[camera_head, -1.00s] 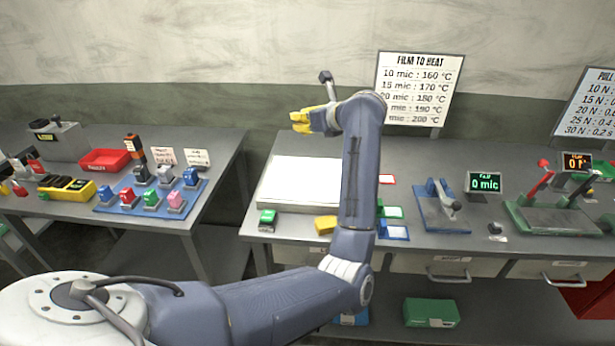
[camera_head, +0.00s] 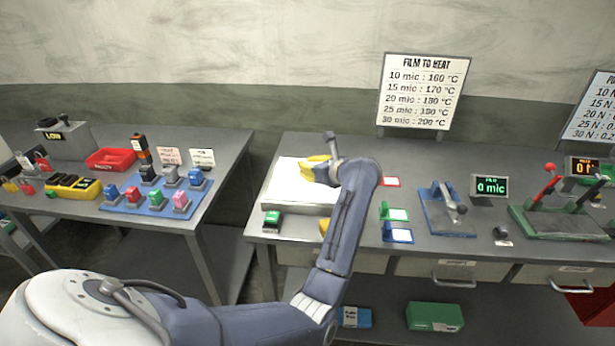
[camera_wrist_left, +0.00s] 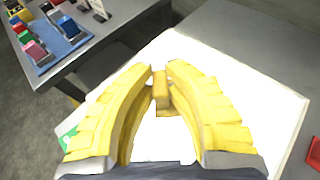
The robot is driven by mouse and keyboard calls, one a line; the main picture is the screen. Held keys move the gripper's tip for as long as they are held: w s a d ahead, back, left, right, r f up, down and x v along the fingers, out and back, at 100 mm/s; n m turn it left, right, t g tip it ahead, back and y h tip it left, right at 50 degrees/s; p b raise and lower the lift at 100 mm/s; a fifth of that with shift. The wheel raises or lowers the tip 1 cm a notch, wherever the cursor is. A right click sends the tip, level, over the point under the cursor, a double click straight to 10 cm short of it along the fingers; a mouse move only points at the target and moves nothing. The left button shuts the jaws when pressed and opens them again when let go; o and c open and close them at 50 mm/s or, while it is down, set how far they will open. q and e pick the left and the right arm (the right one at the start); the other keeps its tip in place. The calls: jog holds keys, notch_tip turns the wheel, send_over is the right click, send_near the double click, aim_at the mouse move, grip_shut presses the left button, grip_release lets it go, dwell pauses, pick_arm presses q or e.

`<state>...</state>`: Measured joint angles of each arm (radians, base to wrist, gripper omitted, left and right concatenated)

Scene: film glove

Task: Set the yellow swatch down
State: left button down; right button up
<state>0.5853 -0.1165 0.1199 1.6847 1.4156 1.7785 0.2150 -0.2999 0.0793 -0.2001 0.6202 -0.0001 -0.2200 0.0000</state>
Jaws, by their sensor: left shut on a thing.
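The yellow swatch (camera_wrist_left: 161,90) is a small yellow block between my left fingertips in the left wrist view. My left gripper (camera_wrist_left: 161,78) has yellow fingers and is shut on it. In the head view my left gripper (camera_head: 312,168) is over the white panel (camera_head: 283,186) on the middle bench, and the swatch cannot be told apart from the yellow fingers there. The white panel (camera_wrist_left: 225,85) lies beneath the fingers in the left wrist view. I cannot tell whether the swatch touches it. My right gripper is not in view.
A green block (camera_head: 272,217) sits at the panel's front left. A yellow piece (camera_head: 323,227) shows partly behind my arm. Red, green and blue framed cards lie right of the panel, near a blue device (camera_head: 446,207). The left bench holds a blue rack (camera_head: 160,208) of coloured blocks.

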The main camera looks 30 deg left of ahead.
pick_arm(q)
jog(key=shift+f, duration=1.9)
jog(key=shift+f, duration=0.1)
jog(key=c, duration=1.4)
grip_release()
jog(key=shift+r, duration=0.2)
jog(key=shift+v, duration=3.75)
jog(key=shift+f, duration=0.1)
